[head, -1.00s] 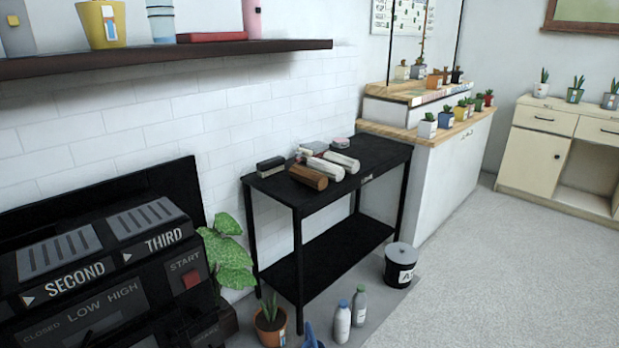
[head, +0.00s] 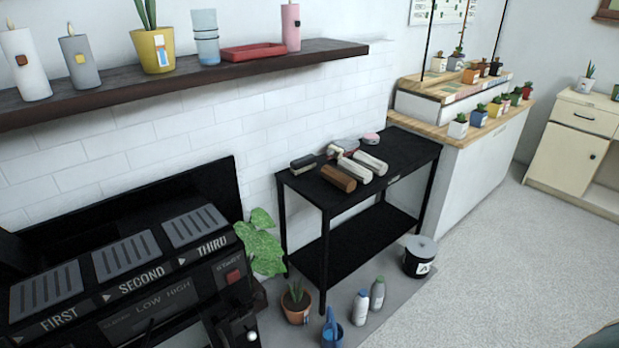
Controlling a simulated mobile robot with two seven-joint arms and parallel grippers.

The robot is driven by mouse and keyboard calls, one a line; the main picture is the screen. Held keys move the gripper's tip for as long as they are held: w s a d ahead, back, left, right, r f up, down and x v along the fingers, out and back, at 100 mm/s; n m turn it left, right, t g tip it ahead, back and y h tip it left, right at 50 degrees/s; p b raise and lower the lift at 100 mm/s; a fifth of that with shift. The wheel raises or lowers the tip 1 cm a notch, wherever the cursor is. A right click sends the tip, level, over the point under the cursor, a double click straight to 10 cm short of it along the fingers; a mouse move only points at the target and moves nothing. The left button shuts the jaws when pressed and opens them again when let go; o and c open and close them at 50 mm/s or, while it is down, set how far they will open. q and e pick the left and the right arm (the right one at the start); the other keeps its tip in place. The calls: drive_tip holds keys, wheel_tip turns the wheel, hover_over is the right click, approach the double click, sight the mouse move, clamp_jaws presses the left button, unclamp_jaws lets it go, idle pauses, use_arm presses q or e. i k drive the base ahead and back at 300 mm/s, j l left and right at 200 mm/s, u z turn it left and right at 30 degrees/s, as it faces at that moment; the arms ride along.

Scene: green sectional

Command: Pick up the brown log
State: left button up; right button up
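The brown log (head: 338,178) lies on the top of a black two-level table (head: 392,153) against the white tiled wall. It lies near the table's front edge, with its cut end facing me. Two pale logs lie beside it, one of them (head: 371,163) to its right. A dark block (head: 303,164) lies to its left. Neither of my grippers is in view.
A black machine (head: 130,285) with lettered panels stands at the left, below a dark wall shelf (head: 180,80). A potted plant (head: 296,301), a blue watering can (head: 332,330), two bottles and a lidded bucket (head: 419,257) stand on the floor before the table. Open floor lies at the right.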

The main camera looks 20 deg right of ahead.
sight(340, 180)
drive_tip(key=l+u, duration=0.35)
drive_tip(key=i+l+u, duration=0.1)
drive_tip(key=u, duration=0.25)
drive_tip(key=l+u, duration=0.6)
drive_tip(key=l, duration=0.25)
drive_tip(key=k+l+u, duration=0.1)
drive_tip(key=l+u, duration=0.15)
drive_tip(key=l, duration=0.2)
drive_tip(key=k+l, duration=0.1)
drive_tip(key=l, duration=0.35)
drive_tip(key=k+l+u, duration=0.1)
drive_tip(key=l, duration=0.3)
drive_tip(key=k+l, duration=0.1)
drive_tip(key=l, duration=0.35)
drive_tip(key=k+l, duration=0.1)
drive_tip(key=l, duration=0.3)
drive_tip(key=k+l+u, duration=0.1)
drive_tip(key=l, duration=0.35)
drive_tip(key=i+l, duration=0.3)
drive_tip(key=l, duration=0.2)
